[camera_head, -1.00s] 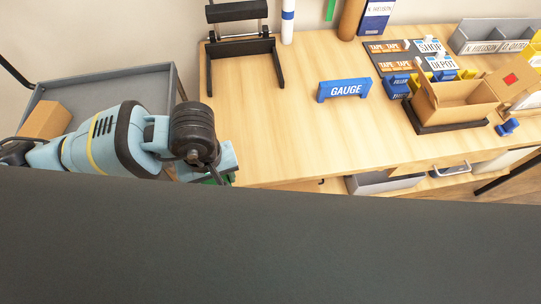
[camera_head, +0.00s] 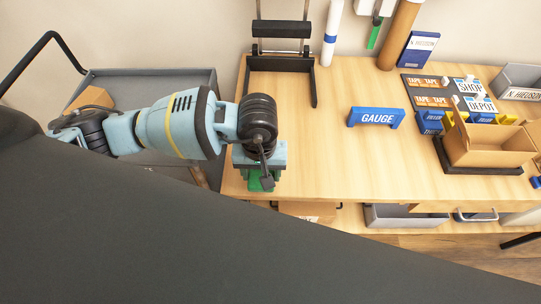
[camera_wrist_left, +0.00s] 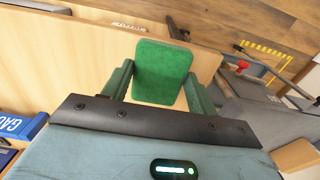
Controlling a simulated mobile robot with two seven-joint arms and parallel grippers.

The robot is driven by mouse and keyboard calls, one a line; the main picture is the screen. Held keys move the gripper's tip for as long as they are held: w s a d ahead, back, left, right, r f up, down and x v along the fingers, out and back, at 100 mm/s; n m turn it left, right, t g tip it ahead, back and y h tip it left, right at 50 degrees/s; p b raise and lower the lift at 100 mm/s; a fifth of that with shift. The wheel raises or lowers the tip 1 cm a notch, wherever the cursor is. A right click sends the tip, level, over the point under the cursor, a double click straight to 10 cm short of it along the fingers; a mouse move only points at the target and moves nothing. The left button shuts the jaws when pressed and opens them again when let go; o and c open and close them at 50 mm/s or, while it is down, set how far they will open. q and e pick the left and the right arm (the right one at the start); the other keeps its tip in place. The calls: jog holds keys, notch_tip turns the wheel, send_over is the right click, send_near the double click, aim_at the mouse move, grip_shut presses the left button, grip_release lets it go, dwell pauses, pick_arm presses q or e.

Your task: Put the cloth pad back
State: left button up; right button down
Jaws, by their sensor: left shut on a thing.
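The cloth pad is a green, rounded rectangular pad (camera_wrist_left: 162,70) that shows in the left wrist view. It sits between the two green fingers of my left gripper (camera_wrist_left: 160,88), which is shut on it. In the head view my left gripper (camera_head: 261,180) points down at the left front corner of the wooden table (camera_head: 310,150). Only a little green shows there under my wrist, and the pad is mostly hidden. My right gripper is in neither view.
A blue GAUGE holder (camera_head: 376,118) stands mid-table. A black stand (camera_head: 280,64) is at the back left, and an open cardboard box (camera_head: 487,145) is at the right. A grey cart (camera_head: 200,80) stands left of the table. The table's front middle is clear.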

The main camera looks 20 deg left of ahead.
pick_arm(q)
jog(key=w, duration=0.7)
jog(key=shift+w+f, duration=0.25)
jog(key=shift+f, duration=1.8)
jog(key=shift+f, duration=0.2)
jog(key=o, duration=0.5)
jog(key=shift+f, duration=0.1)
jog(key=o, duration=0.4)
jog(key=shift+o, duration=0.2)
